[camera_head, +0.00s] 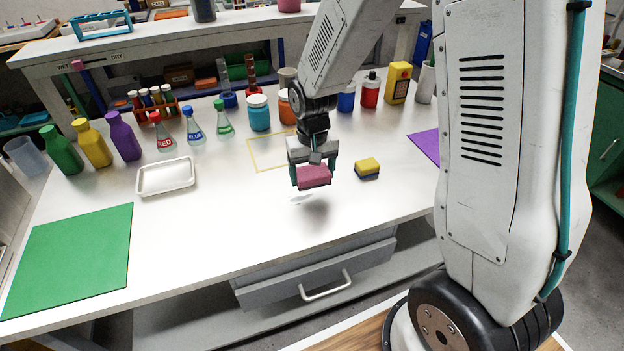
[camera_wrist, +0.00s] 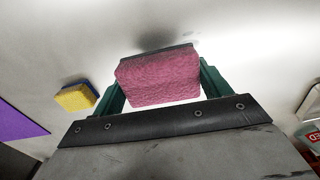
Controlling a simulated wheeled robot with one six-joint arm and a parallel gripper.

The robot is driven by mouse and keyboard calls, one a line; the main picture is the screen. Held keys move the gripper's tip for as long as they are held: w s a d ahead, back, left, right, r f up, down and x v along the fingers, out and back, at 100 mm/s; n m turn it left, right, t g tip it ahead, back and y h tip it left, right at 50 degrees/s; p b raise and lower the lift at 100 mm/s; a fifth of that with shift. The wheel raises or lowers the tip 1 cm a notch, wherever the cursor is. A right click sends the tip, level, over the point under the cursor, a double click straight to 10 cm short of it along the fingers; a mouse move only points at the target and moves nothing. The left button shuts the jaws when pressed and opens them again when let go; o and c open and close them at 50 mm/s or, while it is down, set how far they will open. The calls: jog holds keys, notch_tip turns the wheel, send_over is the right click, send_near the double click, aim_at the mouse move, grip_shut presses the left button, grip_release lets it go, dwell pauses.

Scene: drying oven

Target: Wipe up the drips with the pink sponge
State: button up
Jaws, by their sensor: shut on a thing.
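The pink sponge (camera_head: 314,176) is held between the green fingers of my gripper (camera_head: 314,178). It also shows in the wrist view (camera_wrist: 158,78), gripped on both sides by my gripper (camera_wrist: 160,85). The sponge is above the white bench top, with a shadow below it. A small pale patch (camera_head: 301,197), possibly a drip, shows on the bench just below and left of the sponge.
A yellow and blue sponge (camera_head: 367,168) lies just right of my gripper. A white tray (camera_head: 166,190) and green mat (camera_head: 68,258) are left. A purple mat (camera_head: 425,146) is partly hidden by my arm. Bottles and flasks (camera_head: 195,125) line the back. The front middle bench is clear.

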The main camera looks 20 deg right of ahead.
aim_at(312, 171)
jog(key=shift+r, duration=1.7)
